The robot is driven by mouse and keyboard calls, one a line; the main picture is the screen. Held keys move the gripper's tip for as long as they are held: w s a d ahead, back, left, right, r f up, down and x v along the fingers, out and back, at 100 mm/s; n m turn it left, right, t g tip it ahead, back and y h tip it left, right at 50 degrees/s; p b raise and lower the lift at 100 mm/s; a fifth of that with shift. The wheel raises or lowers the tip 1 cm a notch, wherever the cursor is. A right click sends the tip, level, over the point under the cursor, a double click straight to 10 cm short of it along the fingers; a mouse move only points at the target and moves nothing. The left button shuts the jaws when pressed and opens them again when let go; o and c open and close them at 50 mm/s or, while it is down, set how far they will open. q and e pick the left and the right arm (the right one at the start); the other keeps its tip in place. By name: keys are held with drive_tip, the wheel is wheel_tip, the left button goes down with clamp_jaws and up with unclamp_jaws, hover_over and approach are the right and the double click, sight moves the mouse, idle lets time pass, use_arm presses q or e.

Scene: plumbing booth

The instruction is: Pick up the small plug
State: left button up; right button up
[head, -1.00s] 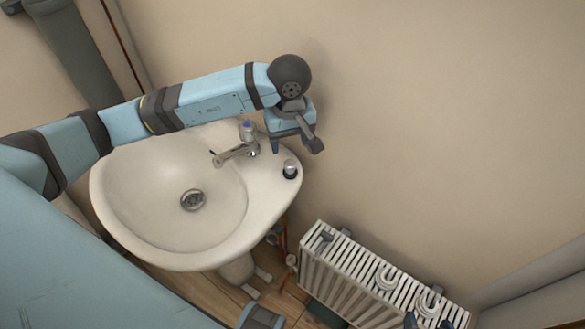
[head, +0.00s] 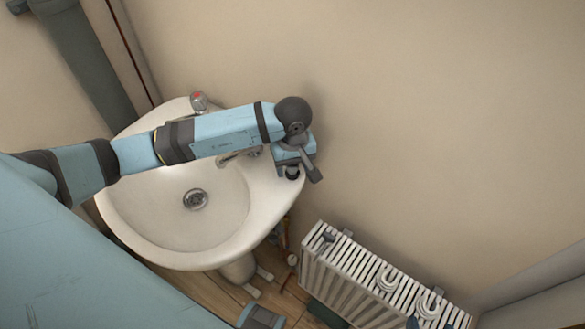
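The small plug (head: 292,172) stands on the sink's right rim, mostly hidden beneath my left gripper; only a dark part of it shows. My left gripper (head: 291,169) points down over it from above. Its fingers look spread, one on each side of the plug, and I see no contact. The white sink (head: 125,215) lies below my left arm, with a metal drain in the bowl.
A tap with a red-marked knob (head: 199,101) stands at the sink's back, and the spout (head: 228,160) is partly under my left arm. A white radiator (head: 345,285) with white curved pipe pieces (head: 387,278) on top is at lower right. The beige wall (head: 430,130) is close behind the gripper.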

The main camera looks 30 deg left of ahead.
use_arm(q)
drive_tip(key=c, duration=0.9)
